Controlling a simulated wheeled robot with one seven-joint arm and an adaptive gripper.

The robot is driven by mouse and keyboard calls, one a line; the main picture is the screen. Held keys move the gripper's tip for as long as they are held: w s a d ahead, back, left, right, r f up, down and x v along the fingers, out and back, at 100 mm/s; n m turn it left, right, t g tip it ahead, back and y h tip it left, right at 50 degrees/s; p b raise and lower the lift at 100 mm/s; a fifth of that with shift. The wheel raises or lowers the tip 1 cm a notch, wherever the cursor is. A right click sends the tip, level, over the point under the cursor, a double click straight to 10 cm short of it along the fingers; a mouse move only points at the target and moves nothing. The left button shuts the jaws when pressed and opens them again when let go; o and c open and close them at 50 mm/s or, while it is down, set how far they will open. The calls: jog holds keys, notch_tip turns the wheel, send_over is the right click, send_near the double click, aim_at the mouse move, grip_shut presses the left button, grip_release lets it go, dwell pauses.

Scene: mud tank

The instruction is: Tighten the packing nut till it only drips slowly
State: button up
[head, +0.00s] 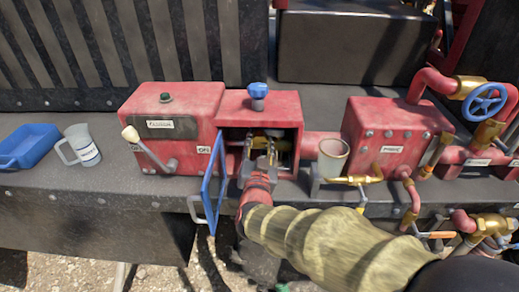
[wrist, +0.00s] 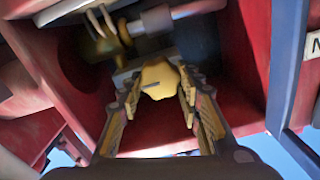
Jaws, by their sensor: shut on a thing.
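The packing nut (wrist: 158,78) shows in the wrist view as a yellow brass hexagonal piece between my fingertips. My gripper (wrist: 158,95) is shut on it, one finger on each side. In the head view my gripper (head: 263,160) reaches into the open front of a red housing (head: 230,104), where brass fittings partly show behind the fingers. The housing's blue-edged door (head: 212,182) stands open on the left of my arm; its edge also shows at the right of the wrist view (wrist: 286,65). I see no drip; the space below the nut is hidden.
A red box with a lever (head: 172,130) stands left of the housing. A cup (head: 333,155) and brass valve stand close on the right, before another red box (head: 390,135). A blue knob (head: 258,92) tops the housing.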

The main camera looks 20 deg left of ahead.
jog(key=shift+f+m+b, duration=0.1)
jog(key=shift+m+b, duration=0.55)
jog(key=shift+m, duration=0.05)
jog(key=o, duration=1.1)
jog(key=shift+o, duration=0.3)
jog(key=v, duration=1.2)
